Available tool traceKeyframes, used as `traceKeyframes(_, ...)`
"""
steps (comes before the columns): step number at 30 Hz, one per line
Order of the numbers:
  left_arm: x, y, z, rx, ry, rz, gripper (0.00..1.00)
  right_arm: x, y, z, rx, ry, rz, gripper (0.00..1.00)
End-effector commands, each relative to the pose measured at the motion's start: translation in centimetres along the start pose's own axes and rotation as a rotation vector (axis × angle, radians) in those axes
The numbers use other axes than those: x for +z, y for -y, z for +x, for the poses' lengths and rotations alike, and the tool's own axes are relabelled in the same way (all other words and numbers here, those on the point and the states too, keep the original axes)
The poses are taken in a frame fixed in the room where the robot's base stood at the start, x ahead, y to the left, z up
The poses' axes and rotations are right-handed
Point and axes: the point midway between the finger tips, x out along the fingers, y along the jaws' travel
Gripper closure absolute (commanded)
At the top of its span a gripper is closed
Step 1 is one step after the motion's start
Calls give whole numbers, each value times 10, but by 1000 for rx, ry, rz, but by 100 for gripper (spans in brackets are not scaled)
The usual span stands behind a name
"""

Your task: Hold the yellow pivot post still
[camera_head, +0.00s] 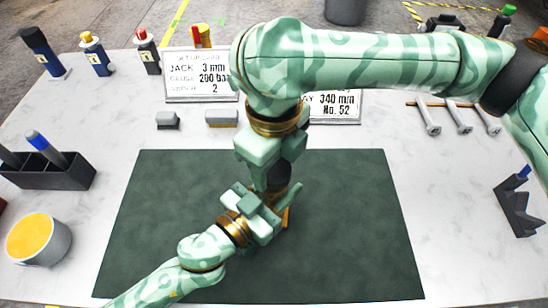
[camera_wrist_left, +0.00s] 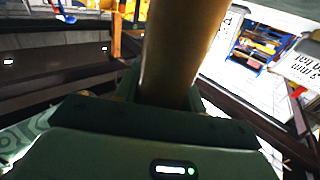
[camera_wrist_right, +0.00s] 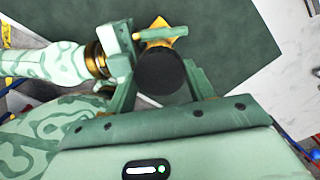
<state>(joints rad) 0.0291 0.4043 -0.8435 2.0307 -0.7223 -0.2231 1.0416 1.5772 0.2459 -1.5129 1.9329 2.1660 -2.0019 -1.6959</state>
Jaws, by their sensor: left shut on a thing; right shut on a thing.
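The yellow pivot post (camera_head: 286,217) stands on the dark green mat (camera_head: 350,230), mostly hidden by my grippers. My left gripper (camera_head: 278,204) reaches in from the lower left and is shut on it low down. In the left wrist view the post (camera_wrist_left: 182,45) fills the space between the fingers as a shaded tan column. My right gripper (camera_head: 272,160) comes from above and is shut on a black round piece (camera_wrist_right: 160,71). That piece sits over the post, whose yellow pointed base (camera_wrist_right: 160,27) shows beyond it. Whether the two touch is hidden.
Two signs (camera_head: 200,75) (camera_head: 335,106) and two small grey blocks (camera_head: 167,120) (camera_head: 221,118) stand behind the mat. A dark rack (camera_head: 50,177) and a yellow-filled bowl (camera_head: 62,238) are left. Wrenches (camera_head: 460,118) and a dark bracket (camera_head: 520,208) are right. The mat's right part is clear.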

Motion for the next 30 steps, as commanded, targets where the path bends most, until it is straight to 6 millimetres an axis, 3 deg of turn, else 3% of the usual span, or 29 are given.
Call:
traceKeyframes(10, 0, 0, 0, -1, 1, 0, 100, 0, 0, 2, 0, -1, 0, 68)
traceKeyframes(19, 0, 0, 0, -1, 1, 0, 100, 0, 0, 17, 0, -2, 0, 68)
traceKeyframes(30, 0, 0, 0, -1, 1, 1, 100, 0, 0, 18, 0, -1, 0, 68)
